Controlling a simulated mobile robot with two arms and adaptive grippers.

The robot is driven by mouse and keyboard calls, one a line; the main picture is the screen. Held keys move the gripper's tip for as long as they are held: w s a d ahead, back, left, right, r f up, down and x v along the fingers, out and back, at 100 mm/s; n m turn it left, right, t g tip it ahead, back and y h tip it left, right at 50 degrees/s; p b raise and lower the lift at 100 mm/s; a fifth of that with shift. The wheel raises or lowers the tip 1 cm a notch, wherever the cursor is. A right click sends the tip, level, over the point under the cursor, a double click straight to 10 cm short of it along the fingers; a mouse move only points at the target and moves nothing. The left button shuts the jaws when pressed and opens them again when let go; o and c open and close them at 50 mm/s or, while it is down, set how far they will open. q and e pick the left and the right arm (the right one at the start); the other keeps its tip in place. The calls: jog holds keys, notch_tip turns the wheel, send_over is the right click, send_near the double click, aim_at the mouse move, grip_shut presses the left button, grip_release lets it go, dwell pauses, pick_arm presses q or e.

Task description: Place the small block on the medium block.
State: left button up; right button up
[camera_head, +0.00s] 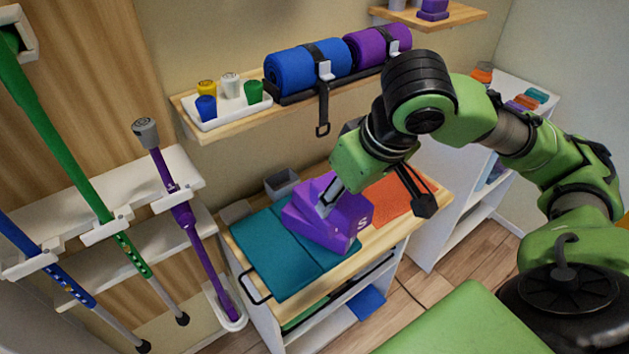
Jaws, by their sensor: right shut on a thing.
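A purple block with a pale letter S (347,229), which I take as the small block, is at the middle of the view, over the teal mat (272,262) on the wooden table top. More purple (300,208) shows at its left and behind it; I cannot tell whether this is a second block. No block can be clearly told as the medium one. My right gripper (375,197) reaches down from above and is shut on the S block, one finger against its upper side. Contact between the block and what is below is unclear. My left gripper is not in view.
An orange mat (388,201) lies right of the blocks, and a grey bin (281,183) stands behind. The wall shelf above holds a blue roll (306,68), a purple roll (378,45) and a white tray (228,108). Canes hang at left. A green padded surface (465,325) is in front.

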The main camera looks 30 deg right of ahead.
jog(key=w+d+f, duration=0.1)
jog(key=w+f, duration=0.1)
jog(key=w, duration=0.1)
jog(key=w+d+f, duration=0.2)
jog(key=w+f, duration=0.1)
jog(key=w+d+f, duration=0.2)
jog(key=w, duration=0.1)
jog(key=shift+w+f+p, duration=0.35)
jog(key=shift+w+d+f, duration=0.1)
jog(key=shift+w+f, duration=0.2)
jog(key=shift+f, duration=0.1)
jog(key=x, duration=0.2)
jog(key=p+x, duration=0.1)
jog(key=shift+s+d+f, duration=0.2)
jog(key=shift+f, duration=0.35)
jog(key=shift+f, duration=0.1)
jog(key=o, duration=1.1)
